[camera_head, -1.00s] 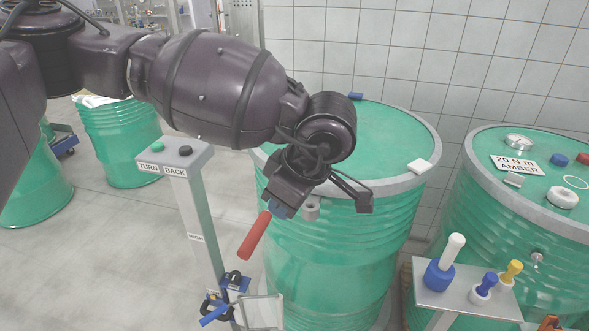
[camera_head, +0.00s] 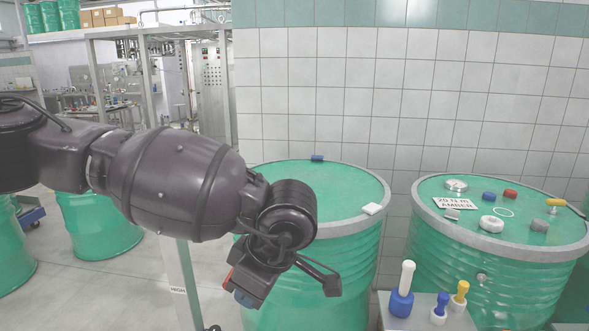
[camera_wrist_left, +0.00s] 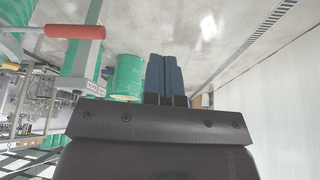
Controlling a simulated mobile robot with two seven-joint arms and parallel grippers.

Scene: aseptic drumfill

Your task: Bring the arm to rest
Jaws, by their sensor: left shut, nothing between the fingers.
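My left arm (camera_head: 175,185) reaches in from the left of the head view, in front of the near green drum (camera_head: 330,200). Its left gripper (camera_head: 243,299) points down and is partly hidden by the wrist. In the left wrist view the two dark blue fingers (camera_wrist_left: 165,78) lie together with nothing between them. A red handle (camera_wrist_left: 75,32) shows there to the left, apart from the fingers. Only a sliver of red shows beside the gripper in the head view. My right gripper is in neither view.
A second green drum (camera_head: 500,225) at right carries caps and a "20 N m AMBER" card (camera_head: 455,209). A small stand (camera_head: 425,314) holds blue, white and yellow tools. A grey post (camera_head: 180,275) stands below my arm. A tiled wall (camera_head: 400,110) closes the back.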

